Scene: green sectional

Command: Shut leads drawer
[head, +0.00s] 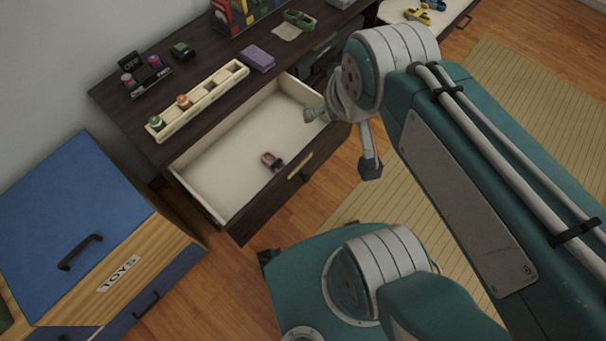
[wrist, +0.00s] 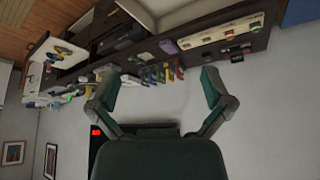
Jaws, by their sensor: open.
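The drawer (head: 265,212) of the dark wooden desk is pulled open, with its pale inside in view. I cannot read a label on the drawer. My gripper (head: 341,142) is open and empty, its fingers spread over the right end of the drawer in the head view. I cannot tell whether it touches the drawer. Its spread fingers also show in the wrist view (wrist: 170,76), with the desk behind, seen upside down.
On the desktop (head: 215,60) are a cream tray (head: 198,104) with small bottles, a purple block (head: 258,58) and a green toy car (head: 298,18). A blue-topped toys cabinet (head: 75,215) stands at the left. A striped mat (head: 510,90) covers floor at the right.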

